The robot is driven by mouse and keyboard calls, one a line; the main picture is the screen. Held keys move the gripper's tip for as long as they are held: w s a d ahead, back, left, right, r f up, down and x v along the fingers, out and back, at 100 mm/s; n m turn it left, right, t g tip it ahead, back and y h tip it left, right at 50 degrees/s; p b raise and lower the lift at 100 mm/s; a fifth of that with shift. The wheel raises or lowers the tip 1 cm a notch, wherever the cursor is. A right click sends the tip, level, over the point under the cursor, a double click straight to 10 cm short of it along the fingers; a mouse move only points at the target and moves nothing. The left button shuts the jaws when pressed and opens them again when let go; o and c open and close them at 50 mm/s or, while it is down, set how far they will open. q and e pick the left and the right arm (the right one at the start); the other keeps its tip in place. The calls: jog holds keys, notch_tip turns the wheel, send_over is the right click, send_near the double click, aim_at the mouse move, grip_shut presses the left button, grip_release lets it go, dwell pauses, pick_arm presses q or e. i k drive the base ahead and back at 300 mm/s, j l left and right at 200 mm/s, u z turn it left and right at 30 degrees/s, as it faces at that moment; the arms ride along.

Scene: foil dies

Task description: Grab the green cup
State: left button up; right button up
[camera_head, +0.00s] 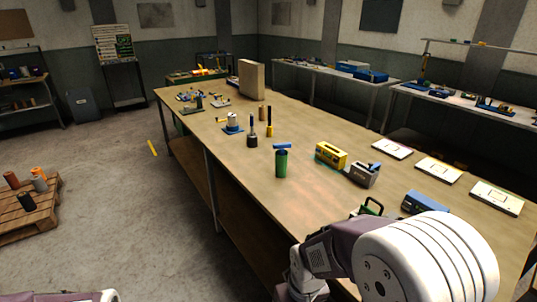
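The green cup (281,164) stands upright on the long wooden workbench (232,170), near its left edge at mid-length. A blue T-shaped piece (282,146) shows at its top; I cannot tell whether it sits in the cup or just behind it. My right arm comes in at the bottom right, in front of the near part of the bench, and bends down out of the picture. Nothing touches the cup.
A yellow box (330,155) and a grey device (364,174) stand right of the cup. Dark-handled tools (252,133) stand behind it. A blue item (424,202) and a dark green-edged object (372,207) lie close to my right arm. Bare bench lies in front of the cup.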

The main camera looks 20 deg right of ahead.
aim_at(281, 161)
jog(key=i+z, duration=0.15)
jog(key=i, duration=0.9)
